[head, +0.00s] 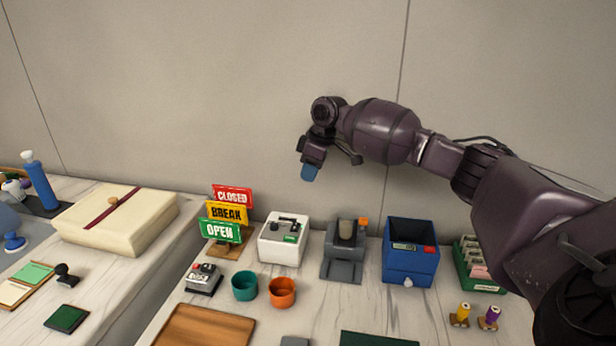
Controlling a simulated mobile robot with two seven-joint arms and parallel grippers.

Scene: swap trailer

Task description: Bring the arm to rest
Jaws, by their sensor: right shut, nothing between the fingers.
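My right arm (385,132) comes in from the right edge and reaches across to the middle of the head view, raised above the counter. My right gripper (308,172) hangs at its end with blue fingertips pointing down. It is shut and empty, in front of the wall and above the small machines on the counter. It touches nothing that I can see. My left arm and gripper are not in view.
Below stand a sign stand (222,230), a white box (284,240), a grey device (344,262), a blue bin (410,255) and a green card box (470,262). Teal (244,287) and orange (282,293) cups stand nearer. A cream box (115,222) is on the left counter.

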